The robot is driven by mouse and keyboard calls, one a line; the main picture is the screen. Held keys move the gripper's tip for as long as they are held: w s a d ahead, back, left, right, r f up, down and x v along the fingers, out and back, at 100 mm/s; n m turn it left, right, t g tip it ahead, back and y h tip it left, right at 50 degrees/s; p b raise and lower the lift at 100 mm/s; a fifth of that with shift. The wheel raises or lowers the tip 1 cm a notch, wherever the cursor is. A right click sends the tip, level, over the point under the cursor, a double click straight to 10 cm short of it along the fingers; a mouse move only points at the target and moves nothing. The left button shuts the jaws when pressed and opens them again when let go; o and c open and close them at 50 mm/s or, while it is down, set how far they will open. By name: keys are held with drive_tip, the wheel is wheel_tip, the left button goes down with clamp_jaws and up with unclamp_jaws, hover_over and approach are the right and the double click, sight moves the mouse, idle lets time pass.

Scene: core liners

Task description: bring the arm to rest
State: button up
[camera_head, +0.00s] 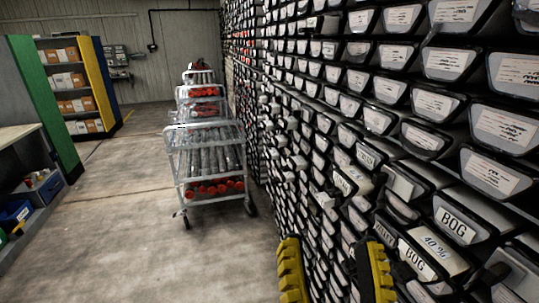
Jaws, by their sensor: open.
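My gripper (335,272) shows at the bottom of the head view as two yellow and black fingers set well apart. It is open, and nothing shows between the fingers. Behind it is the wall of core liners (440,110), stacked in rows with white labelled ends. Some lower labels read "BOG" (456,225). The right finger overlaps the lower liner ends in the picture; I cannot tell whether it touches them. The rest of my arm is out of view.
Wheeled metal carts (205,150) with grey tubes and red-ended tubes stand along the wall ahead. At left are a workbench (15,135) with blue bins (14,214) and shelves of boxes (68,80). The concrete floor (120,235) between is clear.

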wheel_tip(320, 180, up, 29)
drive_tip(key=n+p, duration=0.1)
drive_tip(key=p, duration=2.7)
drive_tip(key=shift+n+p, duration=0.3)
drive_tip(key=shift+p, duration=0.1)
